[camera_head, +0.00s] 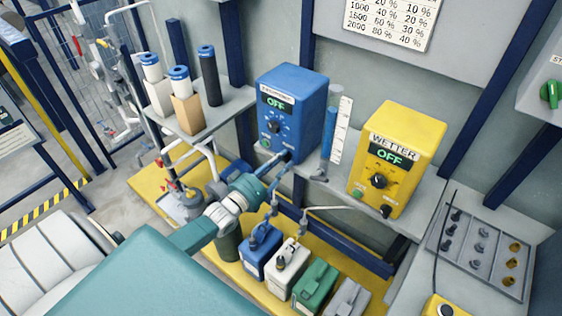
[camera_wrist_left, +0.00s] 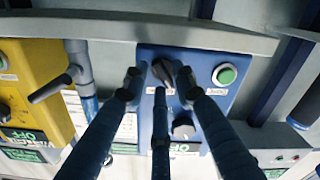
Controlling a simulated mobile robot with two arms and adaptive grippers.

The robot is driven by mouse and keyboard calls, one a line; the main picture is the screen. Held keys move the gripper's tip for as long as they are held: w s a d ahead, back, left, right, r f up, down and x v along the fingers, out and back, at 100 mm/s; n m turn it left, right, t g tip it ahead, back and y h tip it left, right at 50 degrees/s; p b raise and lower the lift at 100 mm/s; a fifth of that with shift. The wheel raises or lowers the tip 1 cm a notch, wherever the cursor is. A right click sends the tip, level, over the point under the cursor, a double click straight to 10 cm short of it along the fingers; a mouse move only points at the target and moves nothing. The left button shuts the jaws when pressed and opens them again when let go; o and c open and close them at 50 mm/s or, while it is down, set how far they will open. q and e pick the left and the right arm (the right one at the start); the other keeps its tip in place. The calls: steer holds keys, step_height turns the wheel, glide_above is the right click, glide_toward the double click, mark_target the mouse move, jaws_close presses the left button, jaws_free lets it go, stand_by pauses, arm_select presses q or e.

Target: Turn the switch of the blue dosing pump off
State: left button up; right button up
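The blue dosing pump (camera_head: 290,105) stands on a grey wall shelf, and its display (camera_head: 275,101) reads OFF in green. The wrist view shows the blue pump (camera_wrist_left: 205,105) upside down, with a dark switch (camera_wrist_left: 162,71), a green button (camera_wrist_left: 226,75) and a round dial (camera_wrist_left: 183,127). My left gripper (camera_head: 284,160) is at the pump's lower front edge and hides the switch in the head view. In the wrist view its fingertips (camera_wrist_left: 160,84) surround the switch, with narrow gaps showing; contact cannot be made out. My right gripper is not in view.
Several canisters, including a blue one (camera_head: 260,250), stand below. Bottles on a shelf (camera_head: 232,103) are at left.

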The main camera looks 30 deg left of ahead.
arm_select(q)
steer(key=shift+s, duration=0.1)
steer(key=s, duration=1.2)
steer(key=shift+a, duration=0.45)
steer(key=shift+w, duration=0.1)
steer(key=s+d+f+m+g+y, duration=0.15)
steer(key=s+f+g, duration=0.35)
steer(key=f, duration=0.9)
steer(key=s+d+f+m+g, duration=0.1)
steer(key=s+f+m+g, duration=0.15)
steer(key=s+f, duration=0.85)
steer(key=s+d+f+m+g, duration=0.2)
steer(key=s+d+f+g, duration=0.2)
steer(key=s+f, duration=0.6)
steer(key=s+d+f+m+g, duration=0.3)
steer(key=s+d+f+g, duration=0.2)
steer(key=s+d+f, duration=0.3)
steer(key=s+f, duration=0.3)
steer(key=s, duration=0.3)
steer(key=shift+f, duration=0.3)
steer(key=shift+g, duration=0.25)
